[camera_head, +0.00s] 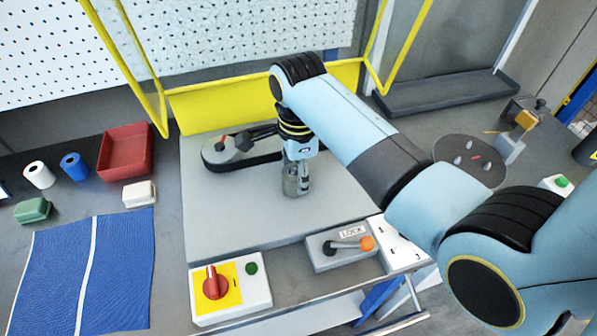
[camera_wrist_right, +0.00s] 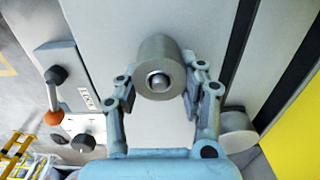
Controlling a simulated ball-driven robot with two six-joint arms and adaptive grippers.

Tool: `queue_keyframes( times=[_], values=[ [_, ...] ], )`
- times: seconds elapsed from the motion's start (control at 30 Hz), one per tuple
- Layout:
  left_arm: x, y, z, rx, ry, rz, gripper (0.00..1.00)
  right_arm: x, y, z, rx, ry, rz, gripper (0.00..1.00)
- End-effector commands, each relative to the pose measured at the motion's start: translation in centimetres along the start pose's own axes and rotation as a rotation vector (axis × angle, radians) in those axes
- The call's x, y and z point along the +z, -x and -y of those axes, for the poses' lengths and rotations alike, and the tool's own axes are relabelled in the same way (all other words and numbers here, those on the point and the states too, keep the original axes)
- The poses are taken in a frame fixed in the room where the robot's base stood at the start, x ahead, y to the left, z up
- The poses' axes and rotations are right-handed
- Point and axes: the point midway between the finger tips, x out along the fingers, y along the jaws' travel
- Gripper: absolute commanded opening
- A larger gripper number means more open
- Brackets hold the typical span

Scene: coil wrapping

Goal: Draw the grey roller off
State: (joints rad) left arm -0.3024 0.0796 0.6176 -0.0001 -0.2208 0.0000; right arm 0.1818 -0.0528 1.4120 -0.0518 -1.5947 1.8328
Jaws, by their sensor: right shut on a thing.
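The grey roller (camera_wrist_right: 158,52) shows in the right wrist view as a short cylinder with a shiny round knob at its near end. My right gripper (camera_wrist_right: 160,82) is shut on it, one finger on each side. In the head view my right gripper (camera_head: 296,184) points down over the middle of the grey table plate (camera_head: 225,215). There the roller is hard to tell apart from the fingers. Whether it still sits on a post is hidden. My left gripper is not in view.
A lock lever with an orange ball (camera_head: 367,243) and a red rotary switch (camera_head: 214,283) stand at the plate's front. A dark-rimmed arm unit (camera_head: 217,153) lies left of my gripper. A yellow guard (camera_head: 220,106) stands behind. The plate's left part is clear.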

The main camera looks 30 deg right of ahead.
Motion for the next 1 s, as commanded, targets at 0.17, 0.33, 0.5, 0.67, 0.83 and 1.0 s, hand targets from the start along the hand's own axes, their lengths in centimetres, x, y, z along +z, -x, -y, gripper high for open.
queue_keyframes(
  times=[0.17, 0.33, 0.5, 0.67, 0.83, 1.0],
  values=[
    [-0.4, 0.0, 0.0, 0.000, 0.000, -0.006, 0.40, 0.0, 0.0, 0.0, 0.000, 0.000, 0.000, 0.21],
    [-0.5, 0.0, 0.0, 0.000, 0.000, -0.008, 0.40, 0.0, 0.0, 0.0, -0.001, 0.000, 0.000, 0.01],
    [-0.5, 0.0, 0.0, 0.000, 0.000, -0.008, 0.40, 0.0, 0.3, 0.0, -0.001, 0.000, 0.000, 0.01],
    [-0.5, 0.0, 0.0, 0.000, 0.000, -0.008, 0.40, 0.0, 1.0, 0.1, -0.002, 0.000, 0.000, 0.01],
    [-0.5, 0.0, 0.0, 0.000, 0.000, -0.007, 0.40, 0.0, 1.8, 0.1, -0.002, 0.000, 0.000, 0.01],
    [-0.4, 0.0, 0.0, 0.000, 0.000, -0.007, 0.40, 0.0, 2.5, 0.0, -0.001, 0.000, 0.000, 0.01]
  ],
)
